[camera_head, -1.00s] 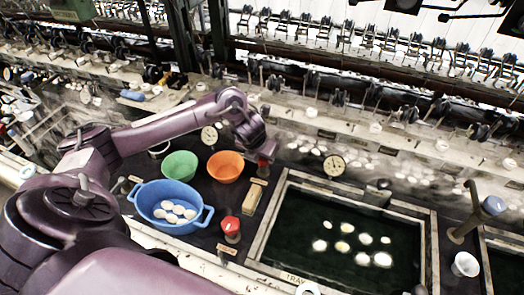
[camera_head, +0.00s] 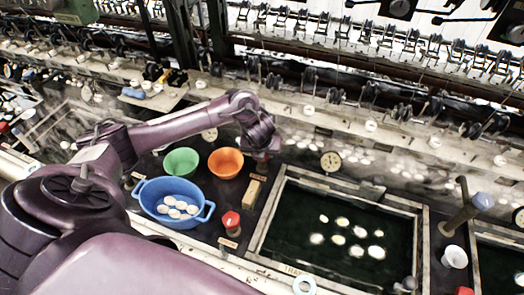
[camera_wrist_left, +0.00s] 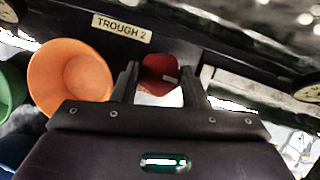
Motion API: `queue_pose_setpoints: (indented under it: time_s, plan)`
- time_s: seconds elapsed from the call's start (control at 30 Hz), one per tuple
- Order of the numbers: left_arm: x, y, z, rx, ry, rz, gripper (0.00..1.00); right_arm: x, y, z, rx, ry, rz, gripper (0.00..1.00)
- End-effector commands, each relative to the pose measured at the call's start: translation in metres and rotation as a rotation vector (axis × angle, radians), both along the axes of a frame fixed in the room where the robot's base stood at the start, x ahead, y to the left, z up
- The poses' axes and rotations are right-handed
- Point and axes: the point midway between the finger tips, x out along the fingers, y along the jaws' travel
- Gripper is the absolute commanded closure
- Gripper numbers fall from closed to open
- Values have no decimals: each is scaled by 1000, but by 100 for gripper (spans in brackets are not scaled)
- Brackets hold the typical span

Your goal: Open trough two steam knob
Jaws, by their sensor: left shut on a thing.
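The trough two steam knob is a red knob (camera_wrist_left: 160,74) beside the "TROUGH 2" plate (camera_wrist_left: 122,27) in the left wrist view. My left gripper (camera_wrist_left: 158,82) has a finger on each side of it and is shut on it. In the head view my left gripper (camera_head: 262,156) reaches down at the back left corner of the dark water basin (camera_head: 275,215), and largely hides the knob. My right gripper is in neither view.
An orange bowl (camera_head: 226,163) and a green bowl (camera_head: 181,162) stand left of my gripper. A blue tub (camera_head: 148,208) of white cocoons, a wooden block (camera_head: 252,192) and another red knob (camera_head: 231,219) are nearer. A gauge (camera_head: 331,161) stands behind the basin.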

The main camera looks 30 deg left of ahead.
Motion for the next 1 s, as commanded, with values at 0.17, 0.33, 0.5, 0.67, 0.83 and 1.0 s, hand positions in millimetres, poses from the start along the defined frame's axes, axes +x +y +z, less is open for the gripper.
queue_pose_setpoints:
  time_s: [0.17, 0.33, 0.5, 0.67, 0.83, 1.0]
  plan:
    - [2, 1, 2, 0, -5, 2, 57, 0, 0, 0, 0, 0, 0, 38]
    - [1, 0, 1, 0, -3, 1, 38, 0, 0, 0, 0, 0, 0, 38]
    - [1, 0, 1, 0, -2, 0, 38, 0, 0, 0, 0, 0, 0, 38]
    - [-1, -1, 6, 0, -2, -2, 38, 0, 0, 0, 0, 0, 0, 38]
    - [-9, -5, 30, 2, -6, -4, 38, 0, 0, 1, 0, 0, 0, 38]
    - [-19, -10, 58, 2, -5, -4, 38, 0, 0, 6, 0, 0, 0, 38]
